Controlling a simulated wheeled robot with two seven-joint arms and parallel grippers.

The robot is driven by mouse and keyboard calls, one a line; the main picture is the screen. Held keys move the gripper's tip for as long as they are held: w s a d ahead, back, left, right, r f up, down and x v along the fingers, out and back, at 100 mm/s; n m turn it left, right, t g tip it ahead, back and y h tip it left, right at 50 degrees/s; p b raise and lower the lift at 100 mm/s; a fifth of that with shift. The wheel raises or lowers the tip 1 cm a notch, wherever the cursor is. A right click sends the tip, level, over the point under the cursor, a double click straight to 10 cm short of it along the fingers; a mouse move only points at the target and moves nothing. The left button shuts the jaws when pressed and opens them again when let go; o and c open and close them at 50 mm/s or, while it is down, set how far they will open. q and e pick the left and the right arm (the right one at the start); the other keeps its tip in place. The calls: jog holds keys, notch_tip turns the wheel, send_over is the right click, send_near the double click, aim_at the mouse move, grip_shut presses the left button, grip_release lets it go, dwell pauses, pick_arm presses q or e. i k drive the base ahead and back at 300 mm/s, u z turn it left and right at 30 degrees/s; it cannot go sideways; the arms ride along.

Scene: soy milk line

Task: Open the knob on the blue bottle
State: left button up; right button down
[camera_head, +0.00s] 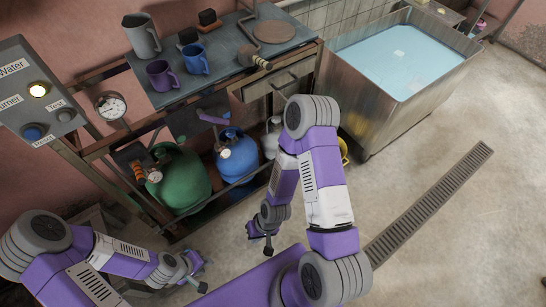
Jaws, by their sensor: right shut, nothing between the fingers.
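The blue bottle (238,158) is a rounded gas cylinder on the low shelf under the workbench. Its top fitting, where the knob (219,146) seems to be, is small and partly shaded, so its setting cannot be read. My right gripper (261,243) points down in front of the shelf, below and right of the blue bottle and apart from it; it is shut and empty. My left gripper (200,276) is low at the left, in front of the shelf and clear of both bottles. It is too small to tell whether its fingers are apart.
A green bottle (181,180) stands left of the blue one. Shelf rails and posts frame both bottles. The workbench (225,70) above carries mugs, a pitcher and a burner plate. A control panel (38,95) is at left, a water-filled metal tank (375,105) at right. The right floor is open.

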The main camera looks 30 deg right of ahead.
aim_at(230, 133)
jog(key=z, duration=1.75)
jog(key=k, duration=0.95)
jog(key=u, duration=0.95)
jog(key=i, duration=1)
